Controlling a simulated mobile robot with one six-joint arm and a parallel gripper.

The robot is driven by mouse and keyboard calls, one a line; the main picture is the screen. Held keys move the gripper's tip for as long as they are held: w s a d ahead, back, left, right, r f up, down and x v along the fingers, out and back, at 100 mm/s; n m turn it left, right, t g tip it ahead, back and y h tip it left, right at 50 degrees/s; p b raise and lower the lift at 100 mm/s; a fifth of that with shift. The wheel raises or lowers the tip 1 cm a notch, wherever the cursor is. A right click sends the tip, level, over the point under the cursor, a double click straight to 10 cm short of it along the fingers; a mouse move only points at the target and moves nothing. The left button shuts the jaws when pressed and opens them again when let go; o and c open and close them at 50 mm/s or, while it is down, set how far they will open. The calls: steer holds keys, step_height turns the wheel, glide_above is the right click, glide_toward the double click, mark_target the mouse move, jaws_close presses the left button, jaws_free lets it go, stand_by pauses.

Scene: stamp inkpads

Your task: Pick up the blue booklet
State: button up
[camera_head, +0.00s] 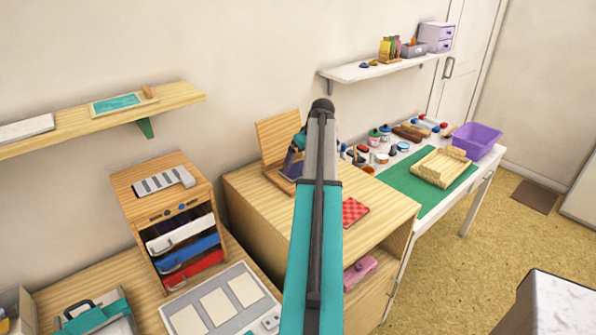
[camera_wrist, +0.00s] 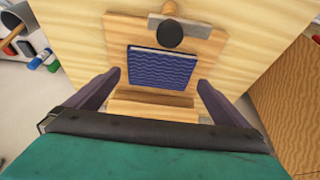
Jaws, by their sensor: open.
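The blue booklet (camera_wrist: 160,67), with a pattern of wavy lines, lies against a wooden stand (camera_wrist: 118,42) in the wrist view. A wooden ledge (camera_wrist: 150,108) runs along its near edge. My gripper (camera_wrist: 159,78) is open, with one dark purple finger on each side of the booklet and gaps between. The fingers do not hold it. In the head view my gripper (camera_head: 291,162) is at the wooden stand (camera_head: 278,135) on the cabinet, partly hidden by my arm. I cannot make out the booklet clearly there.
A dark round knob-like piece (camera_wrist: 170,33) is just beyond the booklet. A red checkered booklet (camera_head: 354,211) lies on the cabinet top (camera_head: 262,205). A drawer unit (camera_head: 165,195) stands left. Stamps and inkpads crowd the white table at right, with a green mat (camera_head: 408,187).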

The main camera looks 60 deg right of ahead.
mark_target(298, 169)
steer(key=shift+p+x, duration=0.65)
steer(key=shift+x, duration=1.4)
steer(key=shift+r, duration=0.1)
steer(key=c, duration=0.8)
steer(key=shift+r, duration=0.1)
step_height(298, 169, up, 10)
steer(key=b, duration=0.2)
steer(key=shift+b, duration=0.35)
